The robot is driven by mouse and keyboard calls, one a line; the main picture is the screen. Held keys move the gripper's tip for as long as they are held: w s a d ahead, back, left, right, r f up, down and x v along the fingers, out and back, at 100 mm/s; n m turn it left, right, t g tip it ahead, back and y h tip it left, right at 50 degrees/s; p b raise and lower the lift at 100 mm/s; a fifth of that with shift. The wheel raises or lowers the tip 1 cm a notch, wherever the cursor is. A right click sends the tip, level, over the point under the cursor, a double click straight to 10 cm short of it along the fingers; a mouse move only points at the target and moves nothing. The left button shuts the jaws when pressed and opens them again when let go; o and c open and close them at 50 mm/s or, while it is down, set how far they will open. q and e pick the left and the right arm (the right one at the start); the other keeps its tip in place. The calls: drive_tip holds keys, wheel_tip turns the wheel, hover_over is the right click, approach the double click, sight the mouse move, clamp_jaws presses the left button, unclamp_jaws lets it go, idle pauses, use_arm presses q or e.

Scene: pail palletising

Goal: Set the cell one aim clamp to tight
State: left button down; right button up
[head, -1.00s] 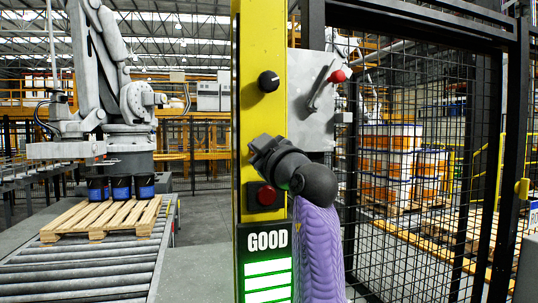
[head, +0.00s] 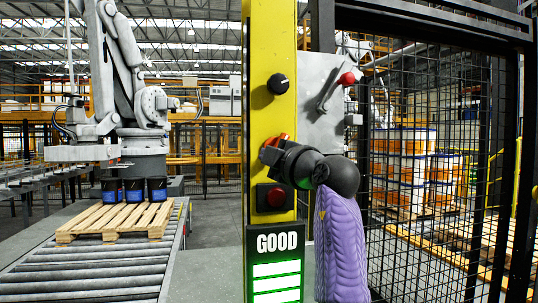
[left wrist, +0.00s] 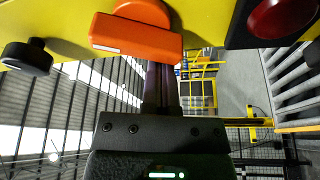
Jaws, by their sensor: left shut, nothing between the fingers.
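An orange handle (head: 281,141) on the yellow post shows just above my left gripper (head: 270,154), partly hidden by it. No label on the handle is readable, so I cannot tell for certain that it is the aim clamp. In the left wrist view, the orange handle (left wrist: 137,38) has a wide bar lying nearly crosswise, slightly tilted. My left gripper's fingers (left wrist: 165,75) are together and empty, reaching up to the lower edge of that bar. I cannot tell whether they touch it. My right gripper is not in view.
The yellow post (head: 257,60) also carries a black knob (head: 277,84), a red button (head: 276,197) and a GOOD display (head: 276,243). A red-tipped lever (head: 347,79) sits on a grey box beside it. Mesh fencing stands right; a pallet (head: 120,220) with dark pails lies left.

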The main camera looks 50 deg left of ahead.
use_arm(q)
drive_tip(key=shift+w+d+f+n+h, duration=0.15)
drive_tip(key=shift+n+h, duration=0.1)
drive_tip(key=shift+n, duration=0.5)
drive_tip(key=shift+w+a+f+n+h, duration=0.15)
drive_tip(key=shift+n+h, duration=0.1)
drive_tip(key=shift+n, duration=0.5)
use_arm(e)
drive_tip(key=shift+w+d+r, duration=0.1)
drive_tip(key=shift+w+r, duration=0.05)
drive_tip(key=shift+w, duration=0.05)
use_arm(q)
drive_tip(key=shift+d+f, duration=0.1)
idle(1.6)
